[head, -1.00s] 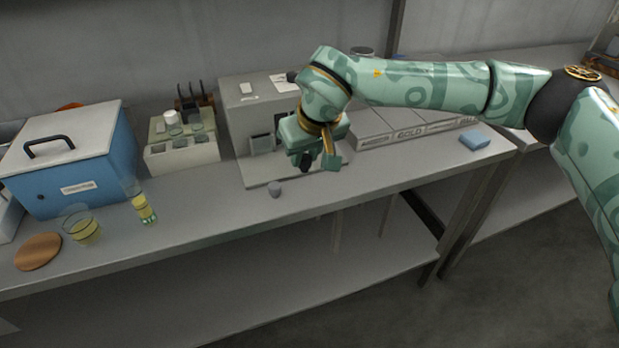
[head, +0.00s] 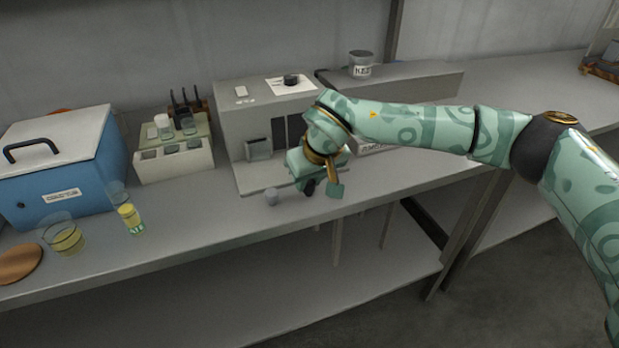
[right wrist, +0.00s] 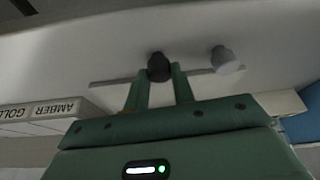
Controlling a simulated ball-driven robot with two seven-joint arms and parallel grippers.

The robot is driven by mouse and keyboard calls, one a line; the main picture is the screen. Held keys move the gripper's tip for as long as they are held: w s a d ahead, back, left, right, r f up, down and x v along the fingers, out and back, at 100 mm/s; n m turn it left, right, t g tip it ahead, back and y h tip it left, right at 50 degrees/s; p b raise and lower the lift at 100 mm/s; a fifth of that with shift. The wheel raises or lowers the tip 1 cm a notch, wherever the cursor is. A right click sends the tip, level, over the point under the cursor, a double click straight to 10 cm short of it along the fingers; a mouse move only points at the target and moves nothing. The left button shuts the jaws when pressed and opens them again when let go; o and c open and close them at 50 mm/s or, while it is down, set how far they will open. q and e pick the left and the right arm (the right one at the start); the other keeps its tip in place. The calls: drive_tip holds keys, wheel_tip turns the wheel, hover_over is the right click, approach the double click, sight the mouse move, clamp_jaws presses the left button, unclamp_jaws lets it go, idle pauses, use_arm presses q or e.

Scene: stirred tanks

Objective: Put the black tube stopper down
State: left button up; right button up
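My right gripper (head: 321,187) is low over the front of the bench, before the grey machine. The black tube stopper (head: 308,187) shows at its fingertips. In the right wrist view the black stopper (right wrist: 159,67) sits between both fingertips of my right gripper (right wrist: 160,76), which look shut on it. I cannot tell whether the stopper touches the bench. A small grey stopper (head: 271,197) stands on the bench to its left; it also shows in the right wrist view (right wrist: 226,60). My left gripper is not in view.
The grey machine (head: 232,122) stands behind the gripper. To the left are a tube rack (head: 174,166), a blue box (head: 68,176), a tube with yellow liquid (head: 131,217), a beaker (head: 66,239) and a round wooden mat (head: 20,262). The bench's front edge is close.

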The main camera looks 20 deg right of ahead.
drive_tip(key=o, duration=0.4)
drive_tip(key=shift+c, duration=0.2)
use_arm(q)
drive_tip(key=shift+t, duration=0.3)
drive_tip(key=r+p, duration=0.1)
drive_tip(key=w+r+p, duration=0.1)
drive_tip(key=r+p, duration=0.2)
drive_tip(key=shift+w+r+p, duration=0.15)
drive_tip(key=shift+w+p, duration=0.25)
use_arm(e)
drive_tip(key=v, duration=1.2)
drive_tip(key=shift+r, duration=0.2)
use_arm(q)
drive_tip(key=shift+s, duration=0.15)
use_arm(e)
drive_tip(key=shift+s+f, duration=0.1)
